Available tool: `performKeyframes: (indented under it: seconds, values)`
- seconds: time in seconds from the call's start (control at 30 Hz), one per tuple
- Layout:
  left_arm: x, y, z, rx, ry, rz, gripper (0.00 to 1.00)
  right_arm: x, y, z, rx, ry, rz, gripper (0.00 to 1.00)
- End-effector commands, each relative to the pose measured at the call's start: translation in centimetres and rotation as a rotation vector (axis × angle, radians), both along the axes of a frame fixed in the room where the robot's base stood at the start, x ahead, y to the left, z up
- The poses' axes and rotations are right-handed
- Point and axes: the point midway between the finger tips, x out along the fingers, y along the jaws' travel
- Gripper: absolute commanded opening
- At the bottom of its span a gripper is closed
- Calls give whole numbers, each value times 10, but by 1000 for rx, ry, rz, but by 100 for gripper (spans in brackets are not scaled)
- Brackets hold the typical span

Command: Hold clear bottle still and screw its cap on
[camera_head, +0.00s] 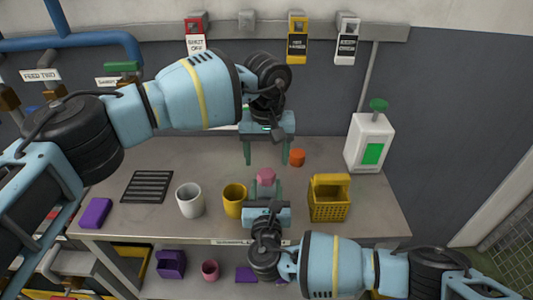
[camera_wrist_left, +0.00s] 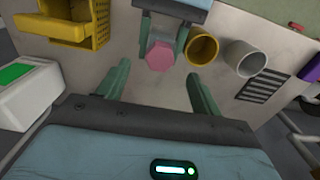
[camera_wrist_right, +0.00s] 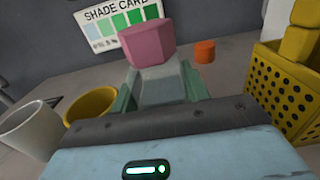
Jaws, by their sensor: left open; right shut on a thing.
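A clear, greyish bottle (camera_head: 265,188) stands near the middle of the table, and it also shows in the right wrist view (camera_wrist_right: 168,88). A pink six-sided cap (camera_head: 266,175) sits on its top; I cannot tell how tightly. The cap also shows in both wrist views (camera_wrist_left: 160,57) (camera_wrist_right: 147,42). My right gripper (camera_head: 265,192) is shut on the bottle from the front, fingers on both sides of its body. My left gripper (camera_head: 266,158) is open and empty behind the bottle. Its fingers are spread wide, apart from the cap.
A white cup (camera_head: 190,200) and a yellow cup (camera_head: 235,200) stand left of the bottle. A yellow perforated basket (camera_head: 329,205) stands right. A black grille (camera_head: 147,187), purple block (camera_head: 95,213) and white dispenser (camera_head: 369,145) are farther out.

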Motion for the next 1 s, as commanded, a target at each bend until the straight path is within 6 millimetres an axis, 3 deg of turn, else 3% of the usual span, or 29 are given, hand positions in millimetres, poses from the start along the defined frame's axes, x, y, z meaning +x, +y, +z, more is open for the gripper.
performKeyframes:
  seconds: [0.17, 0.63, 1.0]
  values:
    - [0, 0, 0, 0, 0, 31, 65, 0, 0, 0, 0, 0, 0, 4]
    - [0, 1, 0, 0, 0, 494, 65, 0, 0, 0, 0, 0, 0, 4]
    - [0, 1, 0, 0, 0, 524, 65, 0, 0, 0, 0, 0, 0, 4]
